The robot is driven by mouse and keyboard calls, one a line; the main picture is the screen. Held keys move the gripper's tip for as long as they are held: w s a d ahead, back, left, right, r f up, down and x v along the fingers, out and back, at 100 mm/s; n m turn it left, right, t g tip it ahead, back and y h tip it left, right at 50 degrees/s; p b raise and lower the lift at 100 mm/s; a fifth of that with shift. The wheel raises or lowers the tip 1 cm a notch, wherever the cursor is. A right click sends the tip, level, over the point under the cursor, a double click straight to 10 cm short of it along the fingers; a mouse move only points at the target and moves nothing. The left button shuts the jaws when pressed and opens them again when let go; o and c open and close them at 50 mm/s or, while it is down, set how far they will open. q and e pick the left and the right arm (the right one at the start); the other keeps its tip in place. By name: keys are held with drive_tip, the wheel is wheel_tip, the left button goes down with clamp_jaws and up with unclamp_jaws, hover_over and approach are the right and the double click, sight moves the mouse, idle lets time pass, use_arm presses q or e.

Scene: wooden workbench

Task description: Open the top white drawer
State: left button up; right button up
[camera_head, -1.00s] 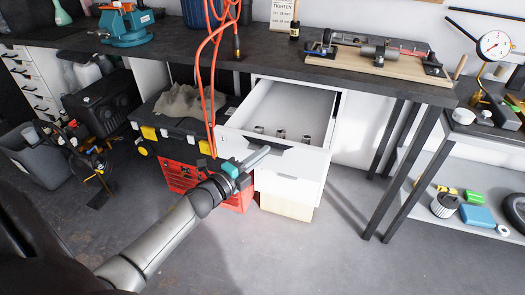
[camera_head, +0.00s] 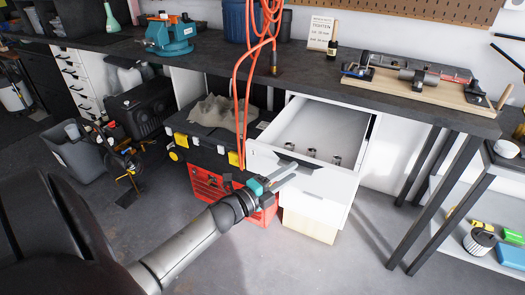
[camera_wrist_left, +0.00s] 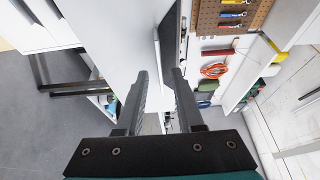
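The top white drawer (camera_head: 262,160) is pulled well out from under the workbench, and its inside shows. A few small metal cylinders (camera_head: 312,152) stand near its front. Its dark handle (camera_head: 299,161) is on the front face. My left gripper (camera_head: 284,178) is at the drawer front, just below and left of the handle. In the left wrist view its two dark fingers (camera_wrist_left: 160,72) are apart, with the dark handle (camera_wrist_left: 170,35) just beyond their tips. I see nothing clamped between them; exact contact is unclear. My right gripper is not in view.
An orange cable (camera_head: 237,90) hangs left of the drawer. A red toolbox (camera_head: 208,187) and a black case with yellow latches (camera_head: 205,150) stand left of it. Table legs (camera_head: 435,205) and a shelf are to the right. The floor in front is clear.

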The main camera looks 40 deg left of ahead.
use_arm(q)
drive_tip(key=s+a+p, duration=0.1)
drive_tip(key=s+a, duration=0.1)
drive_tip(key=s, duration=1.2)
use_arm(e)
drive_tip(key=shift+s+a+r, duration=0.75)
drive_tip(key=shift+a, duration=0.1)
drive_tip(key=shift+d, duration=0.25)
